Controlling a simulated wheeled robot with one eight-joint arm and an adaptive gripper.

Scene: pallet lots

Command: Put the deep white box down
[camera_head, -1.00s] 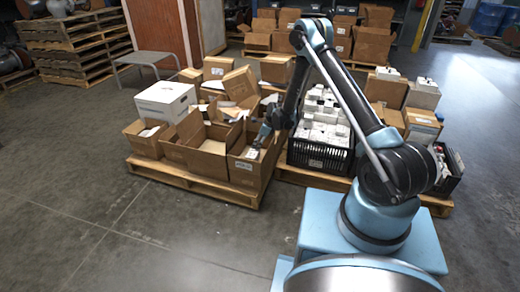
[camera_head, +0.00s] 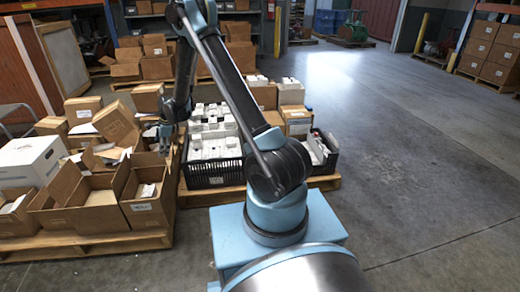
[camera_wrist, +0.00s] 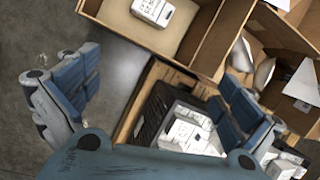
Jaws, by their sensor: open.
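A small white box (camera_head: 147,190) sits inside an open cardboard carton (camera_head: 147,212) at the front right corner of the left pallet. In the wrist view the white box (camera_wrist: 152,10) lies on the carton's floor (camera_wrist: 122,16), at the top edge of the picture. My gripper (camera_head: 165,148) hangs above the carton's back side. In the wrist view my gripper (camera_wrist: 157,85) has its two fingers wide apart with nothing between them, clear of the white box.
A black crate (camera_head: 212,172) of white boxes stands right of the carton. A large white lidded box (camera_head: 28,160) and more open cartons fill the left pallet (camera_head: 90,243). Open grey floor (camera_head: 430,170) lies to the right.

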